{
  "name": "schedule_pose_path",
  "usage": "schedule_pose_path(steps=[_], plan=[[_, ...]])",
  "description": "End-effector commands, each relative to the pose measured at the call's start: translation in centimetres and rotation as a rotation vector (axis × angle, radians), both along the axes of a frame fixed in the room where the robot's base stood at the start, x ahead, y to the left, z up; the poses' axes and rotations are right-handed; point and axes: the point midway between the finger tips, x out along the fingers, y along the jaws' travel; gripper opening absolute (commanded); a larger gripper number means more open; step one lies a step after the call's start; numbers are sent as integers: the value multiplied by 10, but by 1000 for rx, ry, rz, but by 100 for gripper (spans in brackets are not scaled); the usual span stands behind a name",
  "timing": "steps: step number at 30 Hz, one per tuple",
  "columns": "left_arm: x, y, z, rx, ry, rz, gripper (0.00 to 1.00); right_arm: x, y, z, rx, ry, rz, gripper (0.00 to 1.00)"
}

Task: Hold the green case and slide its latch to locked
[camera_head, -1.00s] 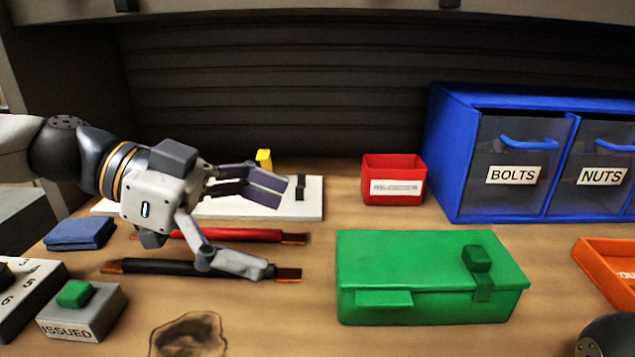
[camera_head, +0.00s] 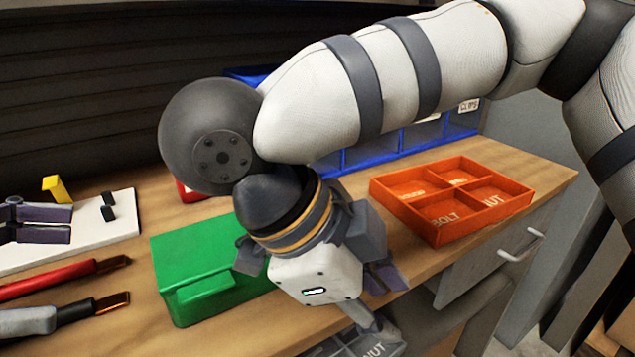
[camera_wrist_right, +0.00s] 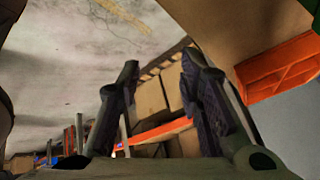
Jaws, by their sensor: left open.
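The green case (camera_head: 185,255) lies closed on the bench in the head view. My right arm covers its right part, so its latch is hidden. My right gripper (camera_head: 385,305) is right of the case near the bench's front edge, pointing away from the case. In the right wrist view its two fingers (camera_wrist_right: 160,65) are apart with nothing between them.
An orange divided tray (camera_head: 415,205) stands on the right of the bench. Blue bins (camera_head: 400,145) and a red box (camera_head: 190,193) are behind my right arm.

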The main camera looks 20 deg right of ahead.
Motion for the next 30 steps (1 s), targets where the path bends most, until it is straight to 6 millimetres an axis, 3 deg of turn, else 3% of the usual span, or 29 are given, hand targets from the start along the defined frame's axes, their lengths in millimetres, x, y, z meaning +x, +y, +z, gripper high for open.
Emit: schedule_pose_path(steps=[1,4,6,9,14,20,25,30], plan=[[0,0,0,0,1,0,100,20,22,22,131,-22,9,33],[0,0,-1,0,1,0,100,58,55,71,405,-45,108,33],[0,0,-1,0,1,0,100,80,56,107,599,-98,141,33],[0,0,-1,0,1,0,100,95,39,130,777,-173,121,33],[0,0,-1,0,1,0,100,103,26,145,889,-231,101,33],[0,-4,-2,1,3,-3,100,104,25,145,897,-235,100,33],[3,-23,-11,7,4,-2,100,104,25,145,895,-234,99,33],[9,-64,-29,2,6,-4,100,104,25,145,894,-233,99,33]])
